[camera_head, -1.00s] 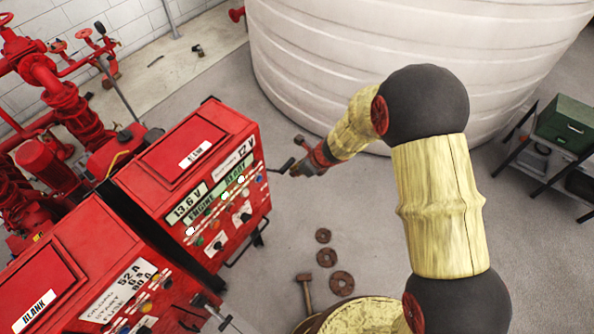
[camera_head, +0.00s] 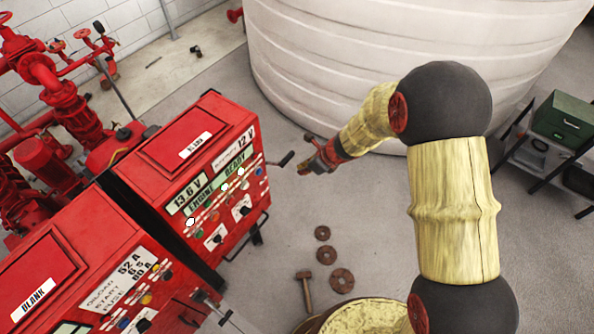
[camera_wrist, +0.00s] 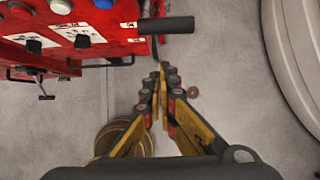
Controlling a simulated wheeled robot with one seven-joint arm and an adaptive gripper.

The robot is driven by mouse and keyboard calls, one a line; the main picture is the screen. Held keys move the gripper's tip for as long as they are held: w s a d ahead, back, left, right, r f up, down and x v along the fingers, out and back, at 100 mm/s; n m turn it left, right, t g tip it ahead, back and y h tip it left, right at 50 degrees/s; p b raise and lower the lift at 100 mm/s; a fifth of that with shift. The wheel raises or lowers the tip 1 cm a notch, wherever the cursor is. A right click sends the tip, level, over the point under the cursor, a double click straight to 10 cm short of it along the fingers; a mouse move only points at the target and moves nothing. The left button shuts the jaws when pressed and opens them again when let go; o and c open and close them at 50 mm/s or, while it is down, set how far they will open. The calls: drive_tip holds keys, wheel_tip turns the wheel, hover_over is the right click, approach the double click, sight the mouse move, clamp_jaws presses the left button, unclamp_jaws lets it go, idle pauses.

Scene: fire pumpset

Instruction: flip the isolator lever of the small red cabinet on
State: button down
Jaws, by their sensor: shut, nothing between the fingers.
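The small red cabinet (camera_head: 150,160) stands left of centre in the head view, with voltage labels, a green strip and knobs on its front. Its isolator lever (camera_head: 284,160) has a black handle that sticks out to the right from the cabinet's right side. In the wrist view, the black handle (camera_wrist: 166,25) lies level at the top, beyond my fingertips. My gripper (camera_head: 306,168) is just right of the handle in the head view. In the wrist view, my gripper (camera_wrist: 160,72) has its fingers together, with nothing between them and a gap to the handle.
Another red cabinet (camera_head: 50,270) stands at the lower left, with a lever on its front. A big white tank (camera_head: 400,60) fills the back. A wooden barrel (camera_wrist: 122,140) stands below.

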wheel_tip(320, 180, up, 7)
drive_tip(key=d, duration=0.1)
drive_tip(key=shift+s+d+r+p, duration=0.2)
drive_tip(key=shift+p, duration=0.15)
idle(0.4)
